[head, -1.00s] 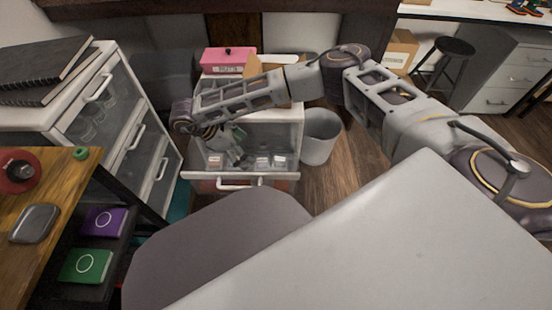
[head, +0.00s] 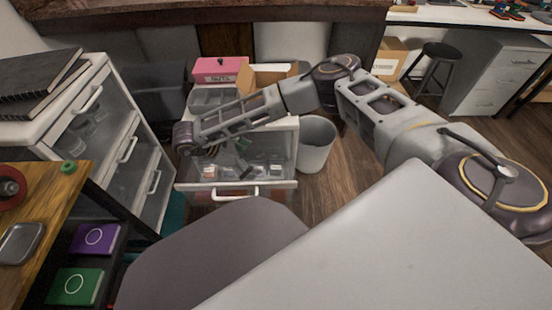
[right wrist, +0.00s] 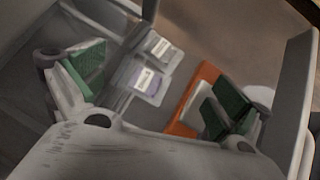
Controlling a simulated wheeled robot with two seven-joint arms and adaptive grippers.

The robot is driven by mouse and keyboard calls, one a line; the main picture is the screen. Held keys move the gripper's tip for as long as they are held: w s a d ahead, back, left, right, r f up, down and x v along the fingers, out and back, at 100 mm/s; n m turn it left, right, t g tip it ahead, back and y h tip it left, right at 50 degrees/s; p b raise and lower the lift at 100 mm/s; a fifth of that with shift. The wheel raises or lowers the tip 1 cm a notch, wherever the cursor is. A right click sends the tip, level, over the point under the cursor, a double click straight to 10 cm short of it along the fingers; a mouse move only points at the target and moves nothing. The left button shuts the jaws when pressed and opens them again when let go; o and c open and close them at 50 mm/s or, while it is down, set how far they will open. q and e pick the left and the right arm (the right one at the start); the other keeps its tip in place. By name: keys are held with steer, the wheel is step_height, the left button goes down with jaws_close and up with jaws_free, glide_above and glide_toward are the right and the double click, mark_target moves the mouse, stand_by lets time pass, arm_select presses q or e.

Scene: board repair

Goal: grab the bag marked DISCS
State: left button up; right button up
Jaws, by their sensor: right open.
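An open clear-fronted drawer (head: 212,191) holds several small labelled packets. My right gripper (head: 238,160) reaches down into this drawer, fingers apart and empty. In the right wrist view, my right gripper (right wrist: 157,88) has green pads spread wide. Between and beyond the pads lie a clear bag with purple contents (right wrist: 146,83) and a darker grey bag (right wrist: 160,47), both with white labels. The label words are too blurred to read, so I cannot tell which bag is DISCS. My left gripper is not in view.
A pink box (head: 220,69) and an open cardboard box (head: 268,75) stand on the drawer unit. A grey bin (head: 315,148) stands right of it. Another drawer cabinet (head: 128,130) is close on the left. Drawer walls border the gripper closely.

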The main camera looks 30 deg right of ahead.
steer(key=b, duration=0.2)
glide_toward(276, 168)
steer(key=shift+x, duration=1.7)
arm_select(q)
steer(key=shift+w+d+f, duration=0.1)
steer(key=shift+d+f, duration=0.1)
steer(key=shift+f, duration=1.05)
arm_select(e)
steer(key=shift+w, duration=0.1)
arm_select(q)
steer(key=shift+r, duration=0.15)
arm_select(e)
steer(key=shift+d, duration=0.15)
steer(key=shift+d+f, duration=0.2)
steer(key=shift+f, duration=0.05)
steer(key=shift+b+x, duration=1.1)
steer(key=shift+x, duration=1.25)
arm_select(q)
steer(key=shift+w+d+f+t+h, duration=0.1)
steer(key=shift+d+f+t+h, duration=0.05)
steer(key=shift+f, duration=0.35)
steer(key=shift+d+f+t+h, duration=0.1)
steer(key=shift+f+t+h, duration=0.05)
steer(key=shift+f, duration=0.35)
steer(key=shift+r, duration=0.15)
arm_select(e)
steer(key=c, duration=0.9)
